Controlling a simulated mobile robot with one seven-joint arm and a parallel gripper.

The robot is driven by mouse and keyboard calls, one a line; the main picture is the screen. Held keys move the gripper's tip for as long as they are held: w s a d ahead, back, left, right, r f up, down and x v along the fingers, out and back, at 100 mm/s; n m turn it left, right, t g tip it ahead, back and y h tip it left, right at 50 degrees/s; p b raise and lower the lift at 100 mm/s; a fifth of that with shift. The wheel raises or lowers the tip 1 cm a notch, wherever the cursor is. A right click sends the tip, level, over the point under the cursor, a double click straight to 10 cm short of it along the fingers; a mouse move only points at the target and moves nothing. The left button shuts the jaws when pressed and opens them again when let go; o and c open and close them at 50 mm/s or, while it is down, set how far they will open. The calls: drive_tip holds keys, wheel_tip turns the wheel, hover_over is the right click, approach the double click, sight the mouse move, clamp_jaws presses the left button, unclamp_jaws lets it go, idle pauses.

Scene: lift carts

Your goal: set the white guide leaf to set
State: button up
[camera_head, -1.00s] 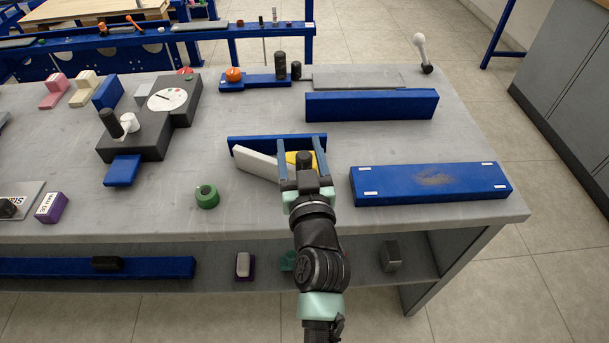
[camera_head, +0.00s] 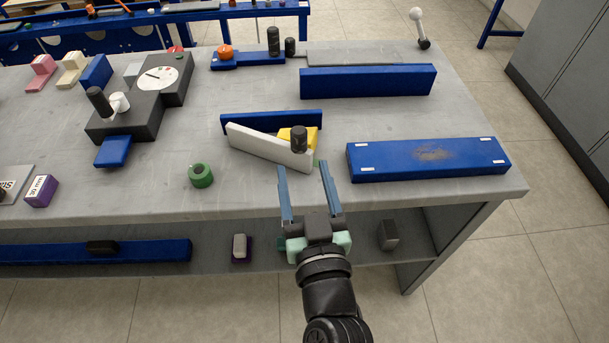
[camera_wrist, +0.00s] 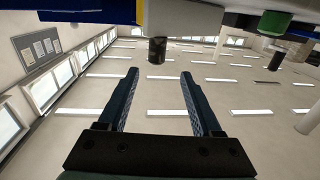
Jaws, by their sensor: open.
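The white guide leaf (camera_head: 265,148) is a long white bar on the grey bench, set at an angle in front of a blue fence (camera_head: 270,121). Its left end is near the fence and its right end swings out toward the bench front. A black knob (camera_head: 299,139) stands at its right end, with a yellow block (camera_head: 285,134) behind it. The knob also shows in the wrist view (camera_wrist: 157,50). My gripper (camera_head: 304,170) is open and empty, in front of the knob and apart from it.
A blue block with white corner marks (camera_head: 428,158) lies to the right. A green ring (camera_head: 201,175) sits to the left. A dark fixture with a white dial (camera_head: 130,110) is farther left.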

drive_tip(key=shift+a+f, duration=0.1)
drive_tip(key=c, duration=0.3)
drive_tip(key=shift+s+a+f+n, duration=0.1)
drive_tip(key=shift+a+f+n, duration=0.05)
drive_tip(key=shift+f+n, duration=0.15)
drive_tip(key=c, duration=0.3)
drive_tip(key=shift+s+a+f+n+g+h+p, duration=0.25)
drive_tip(key=shift+f+n+g, duration=0.1)
drive_tip(key=shift+f+n, duration=0.15)
drive_tip(key=shift+s+a+f+n+g+h+p, duration=0.1)
drive_tip(key=shift+s+f+n+g+h, duration=0.15)
drive_tip(key=shift+f+n+g, duration=0.25)
clamp_jaws()
drive_tip(key=n+t+h+p, duration=0.1)
drive_tip(key=n+h+p, duration=0.3)
drive_tip(key=n, duration=0.8)
approach(297, 143)
drive_tip(key=shift+h, duration=0.5)
drive_tip(key=x, duration=0.2)
drive_tip(key=p+x, duration=0.1)
drive_tip(key=x, duration=0.1)
drive_tip(key=p+x, duration=0.1)
drive_tip(key=x, duration=0.1)
drive_tip(key=shift+w+a+f, duration=0.1)
drive_tip(key=shift+w+a, duration=0.1)
drive_tip(key=shift+w, duration=0.25)
